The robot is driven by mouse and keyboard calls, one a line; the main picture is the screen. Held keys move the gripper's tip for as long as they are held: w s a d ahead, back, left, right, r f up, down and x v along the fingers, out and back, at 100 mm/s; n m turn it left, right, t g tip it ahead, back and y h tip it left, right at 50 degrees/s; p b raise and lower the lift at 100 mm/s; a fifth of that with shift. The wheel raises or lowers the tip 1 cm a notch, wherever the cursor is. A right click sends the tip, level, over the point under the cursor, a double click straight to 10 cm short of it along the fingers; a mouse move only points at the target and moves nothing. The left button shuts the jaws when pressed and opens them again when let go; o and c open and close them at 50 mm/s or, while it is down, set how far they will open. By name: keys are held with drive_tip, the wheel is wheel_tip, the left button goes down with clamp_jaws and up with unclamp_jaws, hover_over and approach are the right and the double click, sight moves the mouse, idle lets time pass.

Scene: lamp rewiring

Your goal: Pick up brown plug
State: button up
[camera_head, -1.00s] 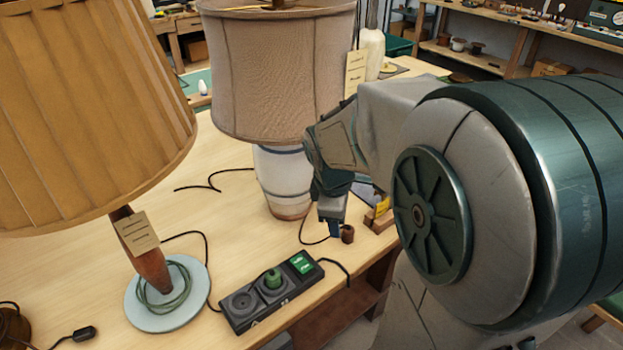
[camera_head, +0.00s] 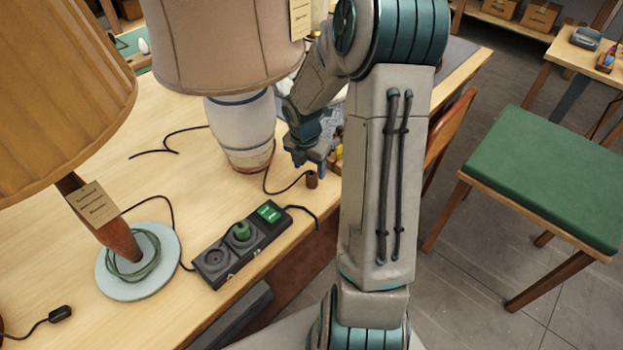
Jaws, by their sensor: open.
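The brown plug (camera_head: 312,180) stands on the wooden table near its front right edge, with a dark cord running from it toward the white lamp. My gripper (camera_head: 309,168) is just behind and above the plug, pointing down. Its jaws are open and nothing shows between them. I cannot tell whether a finger touches the plug.
A white lamp (camera_head: 240,130) stands behind, and a lamp with a tan shade (camera_head: 60,90) at the left. A green-topped stool (camera_head: 550,170) stands right.

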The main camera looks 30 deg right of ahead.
sight(312, 174)
drive_tip(key=f, duration=0.4)
drive_tip(key=shift+d+f, duration=0.15)
drive_tip(key=shift+d, duration=0.25)
drive_tip(key=c, duration=1.1)
drive_tip(key=shift+o, duration=0.2)
